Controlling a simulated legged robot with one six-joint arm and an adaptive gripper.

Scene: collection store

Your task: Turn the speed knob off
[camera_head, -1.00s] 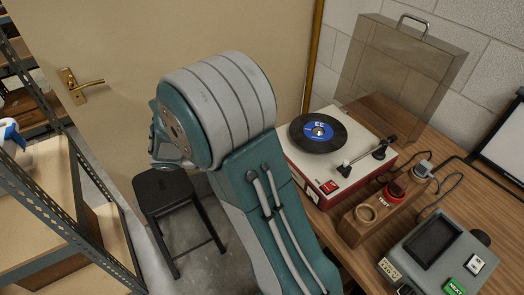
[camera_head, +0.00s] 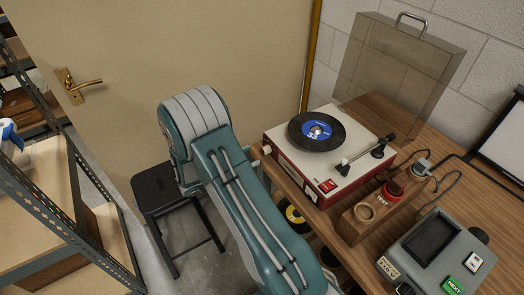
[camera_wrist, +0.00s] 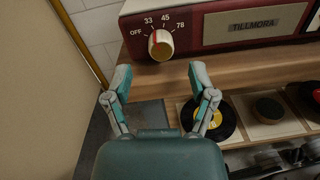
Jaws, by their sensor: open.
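The speed knob (camera_wrist: 161,45) is a cream round knob with a red pointer on the front of the red record player (camera_wrist: 228,32). Its dial reads OFF, 33, 45 and 78; the pointer leans up and slightly left, close to 33. OFF lies farther left. My gripper (camera_wrist: 160,77) is open and empty, its two fingers spread just below and in front of the knob, not touching it.
Below the bench top, records lie in a lower shelf (camera_wrist: 222,118). A black stool (camera_head: 160,190) and metal shelving (camera_head: 60,215) are at left.

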